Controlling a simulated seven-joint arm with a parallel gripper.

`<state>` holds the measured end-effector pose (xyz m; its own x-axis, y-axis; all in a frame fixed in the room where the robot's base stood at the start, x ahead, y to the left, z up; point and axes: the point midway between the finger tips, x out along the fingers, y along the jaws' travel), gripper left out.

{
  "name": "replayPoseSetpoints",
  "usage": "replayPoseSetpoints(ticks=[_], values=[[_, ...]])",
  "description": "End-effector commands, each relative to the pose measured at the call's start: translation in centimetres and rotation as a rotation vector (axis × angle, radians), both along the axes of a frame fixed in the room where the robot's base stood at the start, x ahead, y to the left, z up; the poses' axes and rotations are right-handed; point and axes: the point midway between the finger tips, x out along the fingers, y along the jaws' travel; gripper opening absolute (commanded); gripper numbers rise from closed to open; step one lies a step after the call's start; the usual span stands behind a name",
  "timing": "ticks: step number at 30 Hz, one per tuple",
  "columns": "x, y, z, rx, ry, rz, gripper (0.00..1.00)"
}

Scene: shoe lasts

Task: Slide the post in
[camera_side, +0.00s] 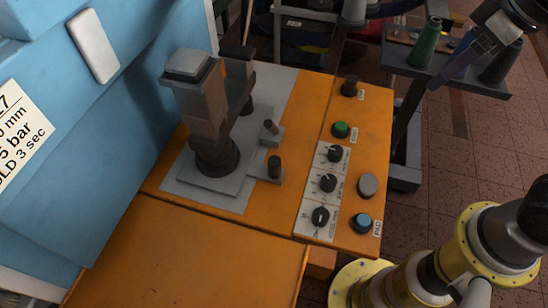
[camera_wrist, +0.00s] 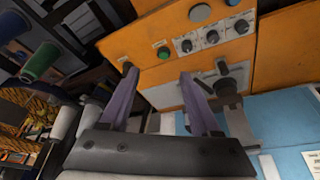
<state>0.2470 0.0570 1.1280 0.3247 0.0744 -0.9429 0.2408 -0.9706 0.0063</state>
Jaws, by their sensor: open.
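In the side view, a dark upright column (camera_side: 203,120) with a grey block on top stands on a round foot on the grey base plate (camera_side: 215,198). Two short dark pegs (camera_side: 274,166) stand on small grey brackets beside it. I cannot tell which of these is the post. In the wrist view, dark and grey fixture parts (camera_wrist: 224,88) show just right of my right finger. My gripper (camera_side: 462,62) is at the upper right of the side view, far from the fixture. Its purple fingers (camera_wrist: 158,76) are apart with nothing between them.
The orange control panel (camera_side: 345,200) carries knobs and buttons, right of the fixture. A blue machine housing (camera_side: 110,130) rises on the left. A green spool (camera_side: 426,42) stands on a dark shelf (camera_side: 445,79) near my gripper.

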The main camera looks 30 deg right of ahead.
Motion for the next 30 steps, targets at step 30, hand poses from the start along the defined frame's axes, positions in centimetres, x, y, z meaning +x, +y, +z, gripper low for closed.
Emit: replayPoseSetpoints(ticks=[30], values=[[10.5, 25.6, -9.8, -0.165, 0.307, 0.538, 0.64]])
